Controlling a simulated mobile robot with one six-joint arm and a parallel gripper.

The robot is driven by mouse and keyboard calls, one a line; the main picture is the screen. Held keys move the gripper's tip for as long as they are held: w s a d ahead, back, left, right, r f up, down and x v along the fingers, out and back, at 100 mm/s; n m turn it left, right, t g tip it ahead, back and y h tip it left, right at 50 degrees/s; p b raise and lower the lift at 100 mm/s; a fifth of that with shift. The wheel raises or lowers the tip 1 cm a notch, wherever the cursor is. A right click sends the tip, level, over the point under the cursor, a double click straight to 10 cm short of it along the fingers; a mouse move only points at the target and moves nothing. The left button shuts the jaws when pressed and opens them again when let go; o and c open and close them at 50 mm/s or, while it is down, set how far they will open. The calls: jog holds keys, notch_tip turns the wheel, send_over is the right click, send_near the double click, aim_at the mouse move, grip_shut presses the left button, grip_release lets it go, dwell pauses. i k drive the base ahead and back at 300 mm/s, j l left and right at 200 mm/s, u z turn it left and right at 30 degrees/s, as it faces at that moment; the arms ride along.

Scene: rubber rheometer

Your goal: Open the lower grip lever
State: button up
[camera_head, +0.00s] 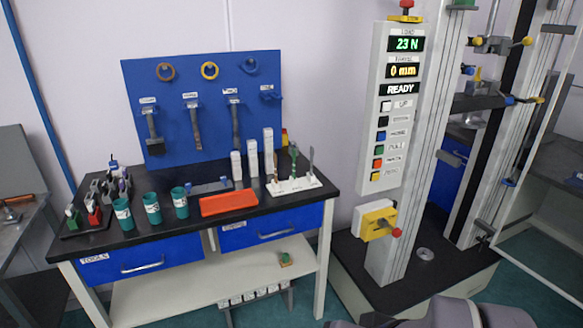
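The test machine stands at the right, with a light upright column (425,150). A metal grip part with a yellow-knobbed lever (527,41) sits high between its uprights. Lower down, a dark crossbeam (478,103) has a second lever with a yellow end (537,100) and a blue part beside it. A small grey bar (451,158) juts out below the crossbeam. I cannot tell which of these is the lower grip lever, or whether it is open. My gripper is not in view; only grey parts of my arm show at the bottom edge.
The machine's panel (396,105) reads 23 N, 0 mm and READY. A yellow switch box with a red knob (376,221) sticks out below it. A workbench (325,190) with cups, an orange tray (229,202) and a blue tool board (213,100) stands left. Glazed frames stand far right.

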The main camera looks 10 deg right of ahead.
aim_at(509, 101)
jog(key=z, duration=1.4)
